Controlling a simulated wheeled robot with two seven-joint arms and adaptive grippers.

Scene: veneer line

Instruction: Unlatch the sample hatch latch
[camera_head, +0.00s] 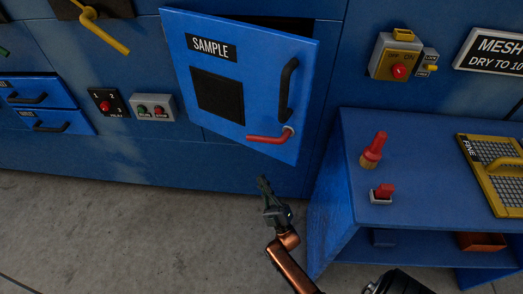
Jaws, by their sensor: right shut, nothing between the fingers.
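The blue sample hatch (218,115) is labelled SAMPLE and stands slightly ajar, with a dark gap along its top edge. Its red latch lever (267,138) lies roughly level near the lower right corner, pivoting at a round boss on its right end. A black handle (288,88) stands upright along the hatch's right side. My right gripper (264,184) is below the latch lever, apart from it, shut and empty. My left gripper is not in view.
A blue bench (352,220) at the right bears a red-and-yellow knob-like tool (374,150), a red switch (382,193) and a yellow-framed mesh (490,170). A yellow switch box (396,58) is on the wall. Open drawers (55,121) are at the left. The floor is clear.

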